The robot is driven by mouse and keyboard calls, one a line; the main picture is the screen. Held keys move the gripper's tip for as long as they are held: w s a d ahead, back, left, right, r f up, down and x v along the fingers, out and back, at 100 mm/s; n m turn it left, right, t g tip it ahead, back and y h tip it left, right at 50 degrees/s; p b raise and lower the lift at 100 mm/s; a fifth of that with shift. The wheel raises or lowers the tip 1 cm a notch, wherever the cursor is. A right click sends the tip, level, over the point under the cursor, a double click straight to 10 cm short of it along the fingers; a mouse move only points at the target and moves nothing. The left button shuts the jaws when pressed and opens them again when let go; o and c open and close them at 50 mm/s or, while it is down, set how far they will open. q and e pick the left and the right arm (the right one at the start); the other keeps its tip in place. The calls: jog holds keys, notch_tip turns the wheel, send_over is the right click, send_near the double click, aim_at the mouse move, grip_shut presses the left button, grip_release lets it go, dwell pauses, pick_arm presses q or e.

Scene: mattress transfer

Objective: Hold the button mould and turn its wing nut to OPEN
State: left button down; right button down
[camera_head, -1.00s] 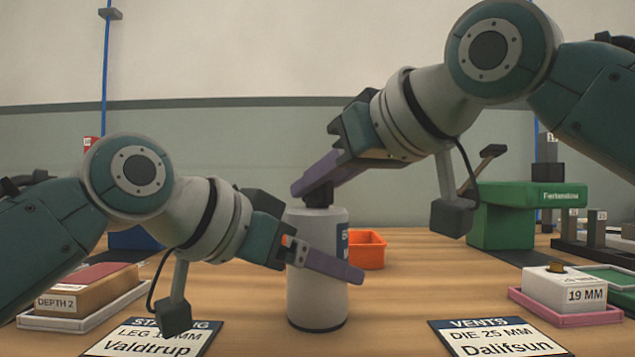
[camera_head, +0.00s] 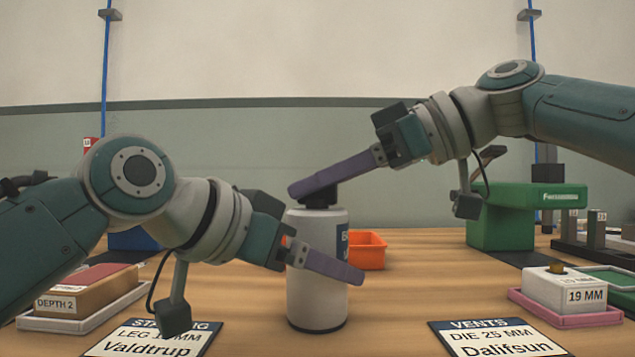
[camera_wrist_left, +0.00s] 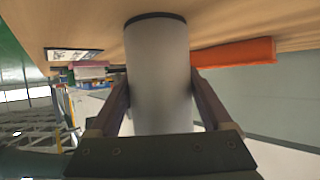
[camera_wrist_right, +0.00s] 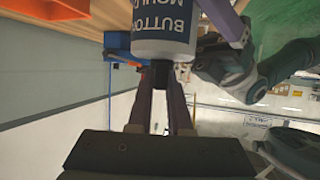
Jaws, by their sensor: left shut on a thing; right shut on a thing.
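The button mould (camera_head: 317,300) is a white-grey cylinder standing upright on the table, with a dark blue label. The label reads BUTTON MOULD in the right wrist view (camera_wrist_right: 165,22). Its black wing nut (camera_head: 322,196) is on top. My left gripper (camera_head: 335,266) is shut on the mould's body, with one finger on each side in the left wrist view (camera_wrist_left: 158,85). My right gripper (camera_head: 312,188) reaches in from the right and is shut on the wing nut, which shows between its fingers in the right wrist view (camera_wrist_right: 160,82). The finger hides part of the nut.
An orange bin (camera_head: 367,250) stands behind the mould. A green press (camera_head: 515,215) is at the right. A white block marked 19 MM (camera_head: 563,290) sits on a pink tray. Boxes marked DEPTH 2 (camera_head: 75,290) are at the left. Two label cards lie at the front.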

jog(key=shift+f, duration=0.1)
dwell(0.3)
jog(key=c, duration=0.8)
grip_release()
jog(key=shift+c, duration=0.2)
jog(key=v, duration=1.2)
